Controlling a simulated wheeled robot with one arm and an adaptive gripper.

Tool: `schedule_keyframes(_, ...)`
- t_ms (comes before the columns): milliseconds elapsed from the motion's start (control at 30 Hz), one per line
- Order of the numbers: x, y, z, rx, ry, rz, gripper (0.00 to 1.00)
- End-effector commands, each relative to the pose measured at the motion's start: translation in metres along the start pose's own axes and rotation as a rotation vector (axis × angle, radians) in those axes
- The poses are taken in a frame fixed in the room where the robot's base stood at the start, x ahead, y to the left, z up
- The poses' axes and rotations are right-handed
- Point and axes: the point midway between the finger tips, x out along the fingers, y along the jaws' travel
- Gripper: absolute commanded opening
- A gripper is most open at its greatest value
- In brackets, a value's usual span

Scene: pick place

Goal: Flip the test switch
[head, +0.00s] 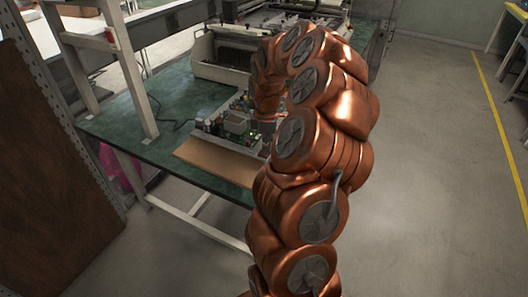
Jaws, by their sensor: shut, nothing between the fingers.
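A circuit board (238,127) with many small parts and a small lit green-yellow spot sits in a light tray on the workbench (160,100). I cannot make out the test switch; it is too small or hidden. My copper arm rises in front of the bench, curves over at the top and comes down at the right side of the board. My gripper does not show; the end of my arm is hidden behind its own nearer links. My arm also covers the right part of the board.
A brown flat panel (215,160) lies at the bench's front edge, before the board. A grey machine (225,58) stands behind. A white shelf post (130,75) and a dark cable are at left. A brown board leans at far left. The floor (430,170) at right is clear.

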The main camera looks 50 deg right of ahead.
Motion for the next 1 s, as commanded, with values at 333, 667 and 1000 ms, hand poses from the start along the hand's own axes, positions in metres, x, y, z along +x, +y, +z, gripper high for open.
schedule_keyframes(333, -0.024, 0.0, 0.0, 0.0, -0.001, 0.0, 0.0)
schedule_keyframes(667, -0.045, 0.0, 0.0, 0.0, 0.0, 0.0, 0.0)
schedule_keyframes(1000, -0.065, 0.0, 0.0, 0.0, 0.001, 0.002, 0.0)
